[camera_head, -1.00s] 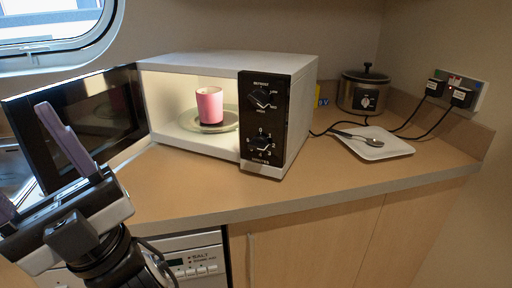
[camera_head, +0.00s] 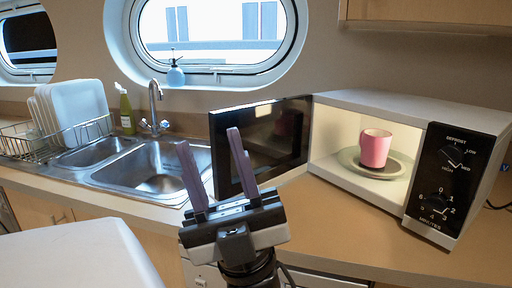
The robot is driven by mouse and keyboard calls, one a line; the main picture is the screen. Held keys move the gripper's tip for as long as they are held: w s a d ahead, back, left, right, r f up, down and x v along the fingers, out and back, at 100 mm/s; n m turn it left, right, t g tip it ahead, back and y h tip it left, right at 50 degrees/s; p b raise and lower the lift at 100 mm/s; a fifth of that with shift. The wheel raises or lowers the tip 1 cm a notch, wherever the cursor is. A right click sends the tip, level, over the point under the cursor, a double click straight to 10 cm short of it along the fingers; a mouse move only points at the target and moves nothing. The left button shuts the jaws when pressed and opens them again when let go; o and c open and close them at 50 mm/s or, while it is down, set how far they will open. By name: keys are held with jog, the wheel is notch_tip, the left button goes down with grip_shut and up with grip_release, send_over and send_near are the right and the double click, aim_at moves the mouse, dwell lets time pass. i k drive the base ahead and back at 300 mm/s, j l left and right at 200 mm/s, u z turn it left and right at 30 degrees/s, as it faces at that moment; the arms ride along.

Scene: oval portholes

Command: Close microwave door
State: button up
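The white microwave (camera_head: 400,104) stands on the counter at the right, its inside lit. Its dark door (camera_head: 262,140) is hinged on the left of the opening and swung wide open, reaching left towards the sink. A pink cup (camera_head: 375,148) stands on the glass plate (camera_head: 393,167) inside. My gripper (camera_head: 212,153) points up in front of the door's left part, with its two purple fingers apart and nothing between them. The fingers overlap the door's outer edge in the picture. I cannot tell whether they touch it.
A steel double sink (camera_head: 155,168) with a tap (camera_head: 155,105) lies left of the door. A dish rack (camera_head: 60,138) with white plates and a green bottle (camera_head: 126,110) stand by it. A white surface (camera_head: 80,255) fills the lower left. Bare counter (camera_head: 350,215) lies before the microwave.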

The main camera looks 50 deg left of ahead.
aim_at(274, 133)
jog(key=k+j, duration=0.15)
jog(key=j, duration=0.3)
jog(key=k+j+z, duration=0.1)
jog(key=j, duration=0.35)
jog(key=k+j, duration=0.2)
jog(key=j, duration=0.25)
jog(key=k+j+z, duration=0.1)
jog(key=j, duration=0.35)
jog(key=k+j, duration=0.25)
jog(key=j, duration=0.15)
jog(key=k+j+z, duration=0.1)
jog(key=j, duration=0.35)
jog(key=k+j, duration=0.45)
jog(key=j, duration=0.35)
jog(key=i+j+z, duration=0.1)
jog(key=z, duration=0.35)
jog(key=j+z, duration=0.3)
jog(key=z, duration=0.2)
jog(key=i+j+z, duration=0.1)
jog(key=j+z, duration=0.15)
jog(key=z, duration=0.2)
